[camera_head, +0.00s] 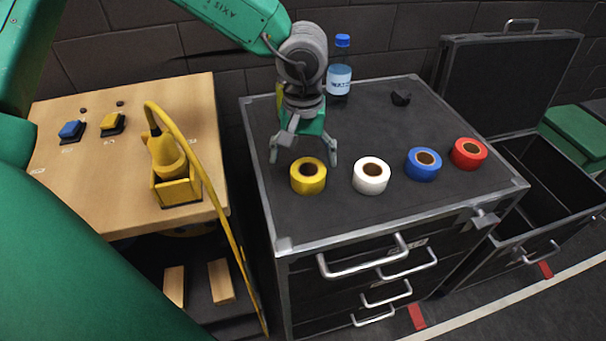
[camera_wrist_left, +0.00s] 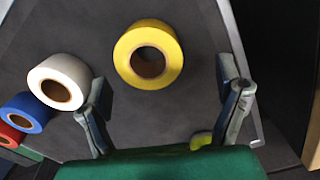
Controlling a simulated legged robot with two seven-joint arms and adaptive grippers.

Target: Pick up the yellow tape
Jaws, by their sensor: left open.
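The yellow tape (camera_head: 308,176) is a ring-shaped roll lying flat on the dark top of the metal cabinet (camera_head: 385,215), at the left end of a row of tape rolls. My left gripper (camera_head: 303,159) is open and empty, above the cabinet top close behind the yellow tape. In the left wrist view the yellow tape (camera_wrist_left: 149,54) lies beyond the fingertips (camera_wrist_left: 160,100), roughly centred between them, with nothing gripped. My right gripper is not in view.
White (camera_head: 371,175), blue (camera_head: 423,164) and red (camera_head: 468,154) tape rolls lie to the right. A water bottle (camera_head: 340,72) and a small black object (camera_head: 401,98) stand behind. A wooden table (camera_head: 100,190) with a yellow corded device (camera_head: 172,165) is left. An open case (camera_head: 560,185) is right.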

